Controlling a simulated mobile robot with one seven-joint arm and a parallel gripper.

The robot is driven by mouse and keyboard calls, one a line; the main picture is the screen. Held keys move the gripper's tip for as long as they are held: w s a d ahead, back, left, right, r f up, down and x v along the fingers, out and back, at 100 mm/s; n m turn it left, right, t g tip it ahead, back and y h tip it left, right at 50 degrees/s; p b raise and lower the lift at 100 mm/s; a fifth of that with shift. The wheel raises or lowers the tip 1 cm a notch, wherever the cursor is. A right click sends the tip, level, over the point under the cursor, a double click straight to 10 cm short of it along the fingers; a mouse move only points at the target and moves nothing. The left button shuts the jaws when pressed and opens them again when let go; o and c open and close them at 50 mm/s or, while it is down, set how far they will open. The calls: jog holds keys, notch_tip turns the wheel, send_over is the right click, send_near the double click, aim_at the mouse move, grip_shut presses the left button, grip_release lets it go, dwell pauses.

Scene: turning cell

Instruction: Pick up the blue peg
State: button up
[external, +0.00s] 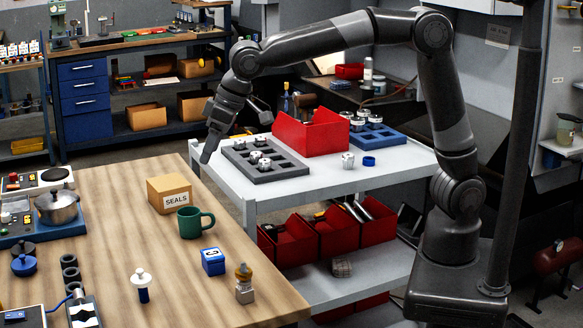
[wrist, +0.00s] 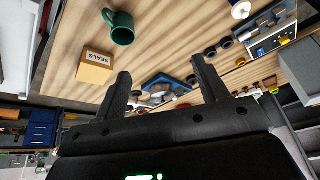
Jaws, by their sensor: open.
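A small upright piece with a white knobbed top and a blue lower body (external: 143,294) stands on the wooden table (external: 110,215) near its front; it looks like the blue peg. In the wrist view a white and blue piece (wrist: 240,9), probably the same one, is cut by the top edge. My gripper (external: 235,130) is open and empty, raised near the gap between the wooden table and the grey cart, well behind the peg. In the wrist view its two fingers (wrist: 161,76) are spread with nothing between them.
A SEALS box (external: 169,194), green mug (external: 195,222), blue block (external: 213,262) and tan-topped piece (external: 244,283) stand right of the peg. Dark rings (external: 70,270) and a pot (external: 58,207) are left. The grey cart (external: 330,183) holds trays and a red bin (external: 312,133).

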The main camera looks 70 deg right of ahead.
jog(key=w+a+f+n, duration=0.1)
jog(key=a+f, duration=0.2)
jog(key=a, duration=0.3)
jog(key=w+a+f, duration=0.2)
jog(key=a, duration=0.5)
send_near(141, 270)
jog(key=shift+n, duration=0.3)
jog(key=x, duration=1)
jog(key=shift+w+f, duration=0.1)
jog(key=shift+c, duration=0.6)
jog(key=c, duration=1.1)
